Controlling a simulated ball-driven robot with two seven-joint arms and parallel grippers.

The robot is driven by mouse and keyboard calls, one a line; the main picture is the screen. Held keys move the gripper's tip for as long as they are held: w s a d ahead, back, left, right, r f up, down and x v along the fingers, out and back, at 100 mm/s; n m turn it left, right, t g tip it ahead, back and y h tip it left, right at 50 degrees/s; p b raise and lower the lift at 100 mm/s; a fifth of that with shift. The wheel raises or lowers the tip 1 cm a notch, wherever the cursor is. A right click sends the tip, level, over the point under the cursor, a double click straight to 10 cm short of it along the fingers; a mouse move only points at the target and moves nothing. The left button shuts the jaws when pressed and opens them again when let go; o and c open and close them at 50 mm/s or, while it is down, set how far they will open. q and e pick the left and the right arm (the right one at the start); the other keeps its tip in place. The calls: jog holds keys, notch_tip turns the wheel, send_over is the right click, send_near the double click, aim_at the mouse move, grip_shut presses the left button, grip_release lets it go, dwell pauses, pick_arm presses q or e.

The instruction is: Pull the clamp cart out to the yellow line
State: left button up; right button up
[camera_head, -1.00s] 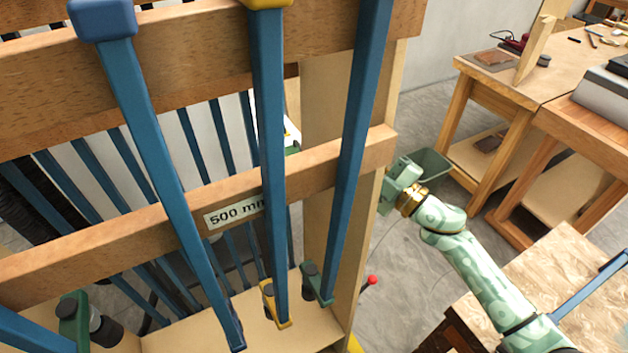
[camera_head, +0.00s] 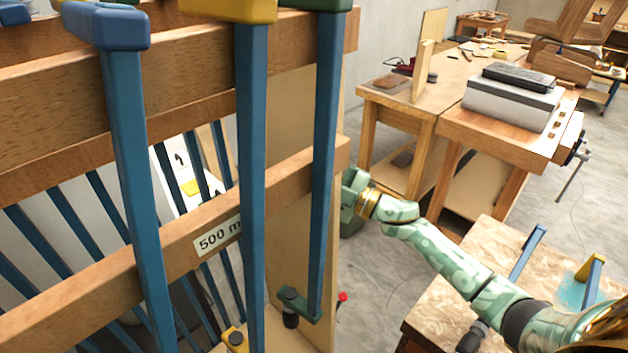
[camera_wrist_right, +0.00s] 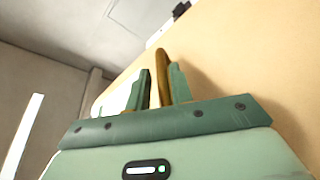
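The clamp cart (camera_head: 203,205) is a tall wooden rack hung with blue bar clamps, with a "500 mm" label on its lower rail. It fills the left half of the head view. My right gripper (camera_head: 350,190) is beside the cart's right end. In the right wrist view, its two green fingers (camera_wrist_right: 160,88) stand on either side of a brown-gold upright handle (camera_wrist_right: 161,62) by the plywood end panel (camera_wrist_right: 235,60), and look closed on it. The head view hides that contact. My left gripper is not in view. No yellow line shows on the floor.
Wooden workbenches (camera_head: 455,118) stand behind at the right, one with a grey case (camera_head: 510,100). A nearer table (camera_head: 490,240) with a marbled top and clamps lies beneath my right arm. Grey floor (camera_head: 375,290) is open between cart and table.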

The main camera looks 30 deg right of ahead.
jog(key=shift+o, duration=0.5)
jog(key=shift+f, duration=0.1)
jog(key=shift+s+d+f, duration=0.1)
jog(key=shift+s+d, duration=0.1)
jog(key=shift+s, duration=0.1)
jog(key=v, duration=1.5)
jog(key=shift+s+d+b, duration=0.2)
jog(key=shift+d+b, duration=0.1)
jog(key=shift+b, duration=0.1)
